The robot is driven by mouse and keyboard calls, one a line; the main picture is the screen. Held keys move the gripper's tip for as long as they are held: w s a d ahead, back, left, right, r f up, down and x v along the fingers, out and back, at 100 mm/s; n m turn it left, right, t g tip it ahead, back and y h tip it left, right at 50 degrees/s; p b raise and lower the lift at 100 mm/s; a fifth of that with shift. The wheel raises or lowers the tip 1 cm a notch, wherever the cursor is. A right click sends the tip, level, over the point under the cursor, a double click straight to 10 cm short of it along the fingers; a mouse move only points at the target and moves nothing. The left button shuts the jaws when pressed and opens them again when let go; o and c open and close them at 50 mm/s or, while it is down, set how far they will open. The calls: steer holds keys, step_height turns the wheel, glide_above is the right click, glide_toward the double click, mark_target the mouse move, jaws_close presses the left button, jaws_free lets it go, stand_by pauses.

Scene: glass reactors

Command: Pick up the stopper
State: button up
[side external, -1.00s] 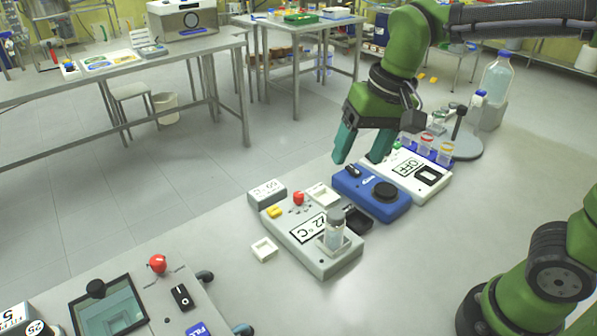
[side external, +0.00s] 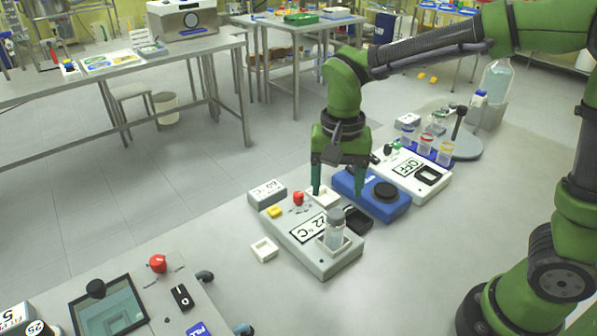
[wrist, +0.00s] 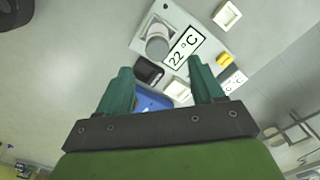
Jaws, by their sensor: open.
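The grey stopper (side external: 336,215) sits on top of a clear glass vessel (side external: 334,237). The vessel stands upright in a square holder on the white-grey heater unit (side external: 300,239), whose display reads 22 °C. In the wrist view the stopper (wrist: 157,48) shows from above as a round grey cap, beyond the fingertips. My gripper (side external: 338,195) is open and empty, with its fingers pointing down. It is above and behind the stopper in the side view, over the far edge of the heater unit. In the wrist view the two green fingers (wrist: 160,68) stand well apart.
A blue device (side external: 371,195) with a black round plate and a white OFF device (side external: 417,175) stand right of the heater. The bench in front of the heater is clear.

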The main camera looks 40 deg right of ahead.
mark_target(336, 213)
steer(key=shift+s+d+f, duration=0.1)
steer(key=shift+s+f, duration=0.05)
steer(key=shift+f, duration=2.9)
steer(key=shift+c, duration=0.5)
steer(key=c, duration=1)
steer(key=shift+r, duration=0.15)
